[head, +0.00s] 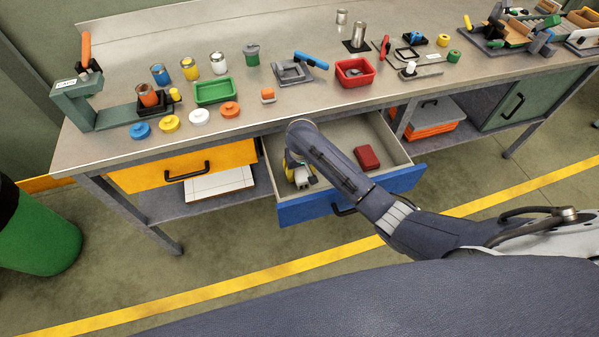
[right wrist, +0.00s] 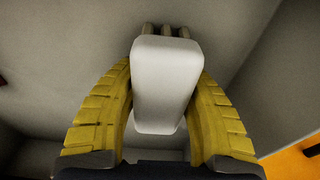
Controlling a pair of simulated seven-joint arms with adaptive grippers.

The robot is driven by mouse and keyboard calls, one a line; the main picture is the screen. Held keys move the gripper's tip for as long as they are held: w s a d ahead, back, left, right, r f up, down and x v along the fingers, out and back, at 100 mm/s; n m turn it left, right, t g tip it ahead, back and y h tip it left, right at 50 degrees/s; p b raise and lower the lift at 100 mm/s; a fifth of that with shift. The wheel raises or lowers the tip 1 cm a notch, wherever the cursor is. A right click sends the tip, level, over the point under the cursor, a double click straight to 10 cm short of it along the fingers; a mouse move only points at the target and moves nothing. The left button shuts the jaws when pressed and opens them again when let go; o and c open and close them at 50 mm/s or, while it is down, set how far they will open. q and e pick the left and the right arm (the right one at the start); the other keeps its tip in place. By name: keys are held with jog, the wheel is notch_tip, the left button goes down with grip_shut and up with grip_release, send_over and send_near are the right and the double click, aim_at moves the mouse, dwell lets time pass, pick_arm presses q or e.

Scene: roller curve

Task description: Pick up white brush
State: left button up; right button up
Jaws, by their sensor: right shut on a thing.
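The white brush (right wrist: 165,85) fills the middle of the right wrist view, between the yellow fingers of my right gripper (right wrist: 163,115). The fingers are shut on it from both sides. Pale rounded ends show at its far end. In the head view my right gripper (head: 298,178) reaches down into the open blue drawer (head: 300,212), at its left side. Part of the white brush shows there beside the fingers, and my arm hides the rest. I cannot tell whether the brush touches the drawer floor. My left gripper is not in view.
A red block (head: 367,158) lies in the drawer, right of my arm. The workbench (head: 320,108) above holds a green tray (head: 213,91), a red tray (head: 354,72), several cans and coloured lids. A closed yellow drawer (head: 225,158) is at the left. A green bin (head: 40,235) stands on the floor.

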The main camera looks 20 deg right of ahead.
jog(key=shift+r, duration=0.15)
notch_tip(320, 180, up, 20)
dwell(0.8)
